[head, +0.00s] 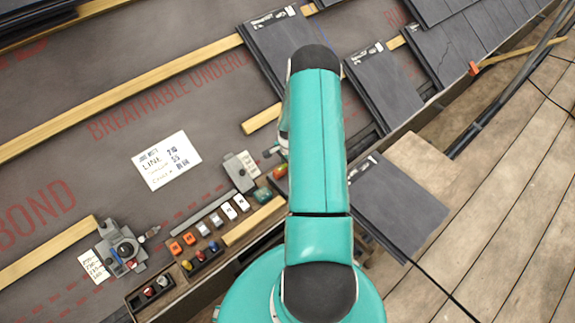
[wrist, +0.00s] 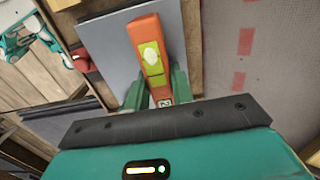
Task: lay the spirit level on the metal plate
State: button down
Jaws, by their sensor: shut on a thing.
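The spirit level (wrist: 150,55) is orange with a yellow-green window. In the wrist view it stands out lengthwise from between the green fingers of my gripper (wrist: 160,92), which is shut on it. A flat, pale grey plate (wrist: 112,45) lies behind and to the left of the level; it looks like the metal plate, but I cannot be sure it is not a slate. The level overlaps it in the picture; whether they touch cannot be told. In the head view my arm hides the gripper, and the level cannot be made out.
Dark slates (head: 385,85) lie along the roof edge, with another slate (head: 400,205) near the wooden deck (head: 500,215). A tray of small parts (head: 200,250), a paper note (head: 166,160) and a grey tool (head: 122,250) lie left of my arm. Timber battens (head: 120,95) cross the underlay.

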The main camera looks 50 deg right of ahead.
jog(key=shift+f, duration=0.2)
jog(key=c, duration=1.1)
grip_release()
jog(key=shift+d+r, duration=0.1)
jog(key=shift+r, duration=3.4)
